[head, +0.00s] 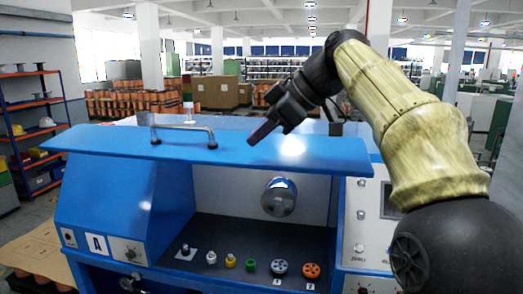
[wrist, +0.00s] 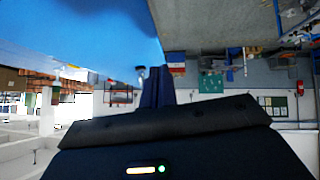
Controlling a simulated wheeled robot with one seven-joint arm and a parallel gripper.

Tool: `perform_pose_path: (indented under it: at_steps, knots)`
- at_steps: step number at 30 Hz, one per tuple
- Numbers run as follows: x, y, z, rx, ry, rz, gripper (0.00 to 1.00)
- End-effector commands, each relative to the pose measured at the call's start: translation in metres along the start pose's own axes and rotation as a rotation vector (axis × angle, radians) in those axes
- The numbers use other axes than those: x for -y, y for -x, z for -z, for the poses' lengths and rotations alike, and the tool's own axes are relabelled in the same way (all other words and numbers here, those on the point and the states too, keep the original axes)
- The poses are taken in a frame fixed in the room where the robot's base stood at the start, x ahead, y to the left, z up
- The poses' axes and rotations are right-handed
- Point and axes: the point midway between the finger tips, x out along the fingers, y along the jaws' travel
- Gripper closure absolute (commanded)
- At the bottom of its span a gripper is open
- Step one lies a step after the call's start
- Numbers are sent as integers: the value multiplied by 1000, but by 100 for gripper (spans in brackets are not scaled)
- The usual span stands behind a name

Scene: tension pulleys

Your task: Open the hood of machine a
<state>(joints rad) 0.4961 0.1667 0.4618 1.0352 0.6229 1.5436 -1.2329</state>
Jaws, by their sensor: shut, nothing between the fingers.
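The blue machine (head: 90,210) fills the head view, with a letter plate on its lower left. Its blue hood (head: 110,143) is up, roughly level, and the bay beneath shows open. A metal bar handle (head: 180,130) sits on the hood, left of centre. My gripper (head: 254,138) is shut and empty. It is above the hood, right of the handle and apart from it; I cannot tell if it touches the panel. In the wrist view my shut fingers (wrist: 158,88) show beside a large blue surface (wrist: 100,30).
In the bay stand several small pulleys and knobs, among them a grey wheel (head: 279,267) and an orange wheel (head: 311,270). A shiny metal cylinder (head: 279,197) is on the bay's back wall. A control panel (head: 362,225) is at right. Shelves (head: 35,130) stand far left.

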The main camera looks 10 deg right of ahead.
Motion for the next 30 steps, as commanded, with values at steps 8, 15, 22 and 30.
perform_pose_path:
  at_steps: [8,15,22,30]
  knots:
    - [0,-18,-20,0,-3,0,100]
    - [0,-26,-28,0,-1,-1,100]
    - [-1,-26,-28,0,-1,-1,100]
    - [2,-32,-38,1,3,-13,100]
